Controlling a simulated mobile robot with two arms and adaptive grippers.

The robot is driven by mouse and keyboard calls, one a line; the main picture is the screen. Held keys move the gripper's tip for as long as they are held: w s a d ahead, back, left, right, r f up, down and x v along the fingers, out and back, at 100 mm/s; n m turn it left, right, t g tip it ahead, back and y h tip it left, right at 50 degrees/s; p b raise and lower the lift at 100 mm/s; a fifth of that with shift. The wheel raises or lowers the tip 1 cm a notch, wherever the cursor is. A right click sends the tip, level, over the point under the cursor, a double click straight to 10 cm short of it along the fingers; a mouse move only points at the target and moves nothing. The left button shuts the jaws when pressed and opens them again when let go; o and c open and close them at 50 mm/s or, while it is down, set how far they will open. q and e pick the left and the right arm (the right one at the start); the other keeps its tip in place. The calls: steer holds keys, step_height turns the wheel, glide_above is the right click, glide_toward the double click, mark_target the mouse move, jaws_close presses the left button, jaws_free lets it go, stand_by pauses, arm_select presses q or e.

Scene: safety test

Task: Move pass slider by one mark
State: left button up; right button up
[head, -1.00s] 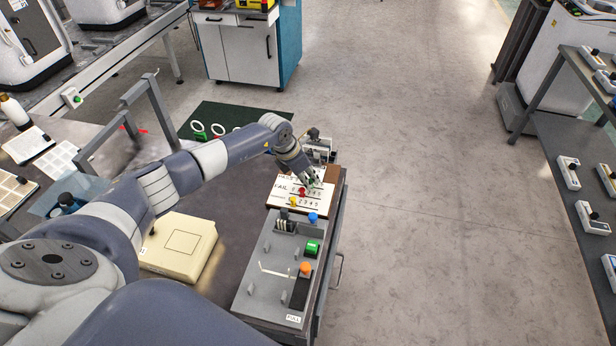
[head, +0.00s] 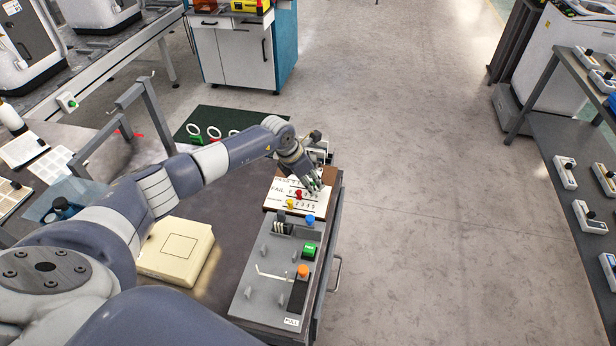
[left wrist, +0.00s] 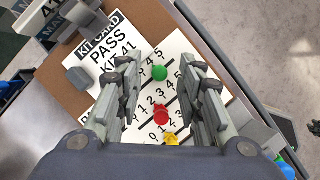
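The slider board (head: 275,203) is a white card on brown backing with numbered rows, at the far end of the cart. A green knob (left wrist: 159,72) sits on the row nearest the PASS kit card (left wrist: 103,47). The red knob (left wrist: 161,117) and yellow knob (left wrist: 171,138) sit on the neighbouring rows; the red (head: 298,195) and yellow (head: 290,204) knobs also show in the head view. My left gripper (left wrist: 159,68) is open over the board, its fingers on either side of the green knob. Contact cannot be told. My right gripper is out of view.
A grey panel (head: 252,290) with a blue knob (head: 310,219), green button (head: 309,249) and orange knob (head: 303,271) lies nearer on the cart. A cream box (head: 176,250) is left of it. Open floor lies right of the cart.

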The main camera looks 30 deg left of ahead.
arm_select(q)
steer(key=v, duration=1.2)
steer(key=shift+a+f, duration=0.1)
